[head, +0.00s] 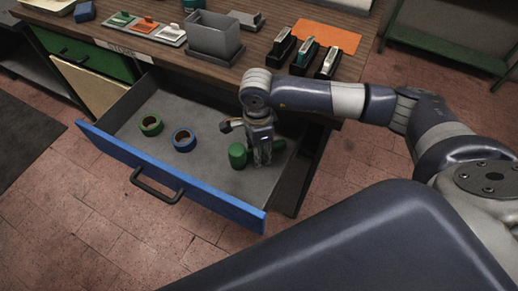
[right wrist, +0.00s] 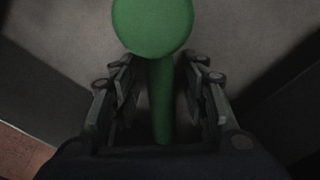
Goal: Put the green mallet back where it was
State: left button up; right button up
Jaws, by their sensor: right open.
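The green mallet (head: 237,155) lies in the open drawer with the blue front (head: 170,178), near the drawer's right side. Part of it is hidden behind my right gripper (head: 262,158) in the head view. In the right wrist view the mallet's round green head (right wrist: 152,22) is at the top, and its handle (right wrist: 162,100) runs down between the two fingers of my right gripper (right wrist: 160,98). The fingers are open, one on each side of the handle, with a gap showing. My left gripper is not in view.
A green tape roll (head: 151,125) and a blue tape roll (head: 184,139) lie in the drawer to the left. On the wooden bench above are a grey bin (head: 214,36), several staplers (head: 305,54) and an orange sheet (head: 327,36). The drawer's middle floor is clear.

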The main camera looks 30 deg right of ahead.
jog(key=shift+r, duration=0.2)
notch_tip(320, 180, up, 12)
jog(key=b, duration=0.1)
jog(key=shift+a, duration=0.15)
jog(key=shift+f, duration=0.1)
